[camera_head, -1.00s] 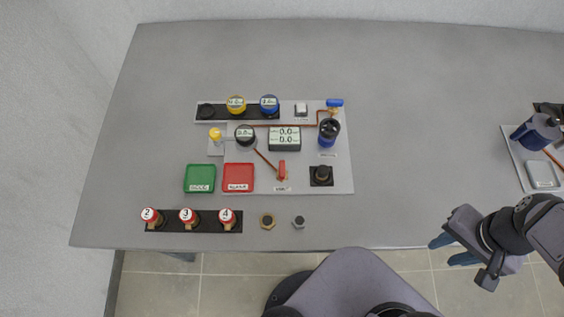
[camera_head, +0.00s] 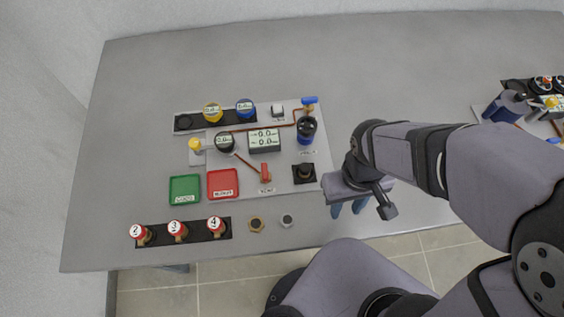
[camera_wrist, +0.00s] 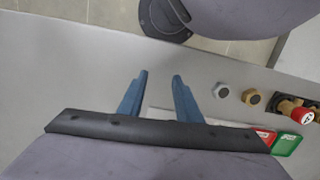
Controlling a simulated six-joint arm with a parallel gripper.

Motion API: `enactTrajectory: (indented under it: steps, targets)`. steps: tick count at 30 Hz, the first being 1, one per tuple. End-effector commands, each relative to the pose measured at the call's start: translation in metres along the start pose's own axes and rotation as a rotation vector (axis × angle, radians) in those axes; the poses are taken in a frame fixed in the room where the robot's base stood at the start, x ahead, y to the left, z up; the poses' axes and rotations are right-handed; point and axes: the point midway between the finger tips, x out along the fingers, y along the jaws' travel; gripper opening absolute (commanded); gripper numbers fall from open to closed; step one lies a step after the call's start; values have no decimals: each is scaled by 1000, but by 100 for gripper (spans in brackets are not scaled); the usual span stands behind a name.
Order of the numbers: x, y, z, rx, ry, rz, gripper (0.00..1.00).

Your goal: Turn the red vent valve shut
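The red vent valve handle (camera_head: 265,172) stands on the light panel (camera_head: 293,203), at the end of a copper pipe, with a small label below it. Its handle looks roughly upright in the picture; its exact turn is hard to tell. My gripper (camera_head: 347,210) is to the right of the valve, over the table's front edge and apart from the panel. In the wrist view my gripper (camera_wrist: 158,98) shows two blue fingers spread apart with nothing between them. The valve does not show in the wrist view.
Green tray (camera_head: 184,188), red tray (camera_head: 222,183), a black socket (camera_head: 305,173) and a dark blue cylinder (camera_head: 306,130) surround the valve. A brass nut (camera_head: 257,223) and grey nut (camera_head: 287,220) lie in front. Red-capped parts (camera_head: 178,231) stand front left. Another panel is far right.

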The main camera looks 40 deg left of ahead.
Motion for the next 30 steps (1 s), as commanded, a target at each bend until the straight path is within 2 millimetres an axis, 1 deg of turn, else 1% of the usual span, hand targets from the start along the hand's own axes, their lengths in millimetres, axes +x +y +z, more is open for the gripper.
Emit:
enactTrajectory:
  steps: [1,6,8,9,12,15,17,20,21,23,24,27,30]
  targets:
    - [-2,-19,-11,-76,3,8,31]
    - [-8,-71,-39,-241,24,24,31]
    - [-12,-90,-49,-282,35,27,31]
    - [-14,-102,-55,-306,41,29,31]
    - [-22,-130,-72,-334,63,29,31]
    - [-33,-146,-90,-316,87,23,31]
    - [-42,-151,-103,-284,103,17,31]
    - [-62,-160,-122,-223,138,3,31]
    - [-72,-163,-129,-193,153,-4,31]
    - [-85,-167,-137,-135,166,-13,31]
    - [-90,-168,-138,-92,162,-15,31]
    - [-88,-163,-128,-4,123,-6,31]
    - [-87,-162,-125,49,111,-4,31]
